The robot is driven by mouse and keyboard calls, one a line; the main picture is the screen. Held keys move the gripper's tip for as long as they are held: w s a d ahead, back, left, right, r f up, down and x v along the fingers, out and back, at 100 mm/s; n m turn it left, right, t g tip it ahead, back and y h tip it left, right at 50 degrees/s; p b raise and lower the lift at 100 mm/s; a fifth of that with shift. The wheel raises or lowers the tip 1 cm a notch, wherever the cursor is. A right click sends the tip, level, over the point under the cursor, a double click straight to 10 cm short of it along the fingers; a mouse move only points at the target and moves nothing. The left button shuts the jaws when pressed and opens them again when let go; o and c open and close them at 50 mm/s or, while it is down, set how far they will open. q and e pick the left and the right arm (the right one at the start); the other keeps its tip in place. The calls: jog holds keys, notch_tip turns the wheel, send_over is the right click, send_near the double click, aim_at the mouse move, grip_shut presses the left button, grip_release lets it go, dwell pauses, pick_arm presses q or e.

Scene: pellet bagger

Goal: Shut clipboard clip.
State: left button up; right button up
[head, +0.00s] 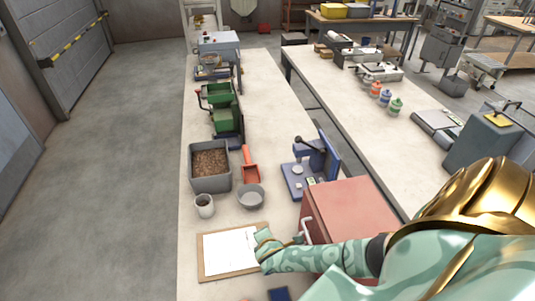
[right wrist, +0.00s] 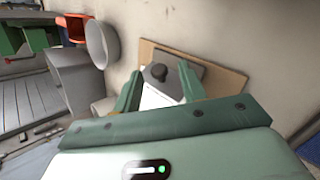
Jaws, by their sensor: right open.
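The clipboard (head: 208,270) lies flat near the front of the bench, a brown board with white paper on it. My right gripper (head: 262,238) is over its right edge and hides that part in the head view. In the right wrist view, the brown board (right wrist: 222,82) shows beyond the open fingers of my right gripper (right wrist: 160,84). A grey clip (right wrist: 163,84) with a dark round knob shows between the fingers, with a finger on each side. I cannot tell whether the fingers touch it, or how far the clip is open. My left gripper is not in view.
A white cup (head: 204,206), a grey bowl (head: 251,197), a red scoop (head: 250,170) and a pellet bin (head: 210,186) stand behind the clipboard. A red cabinet (head: 350,208) stands close on the right, beside my right arm. The floor left of the bench is clear.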

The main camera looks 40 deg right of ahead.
jog(key=shift+w+d+f, duration=0.1)
jog(key=shift+w+f, duration=0.05)
grip_shut()
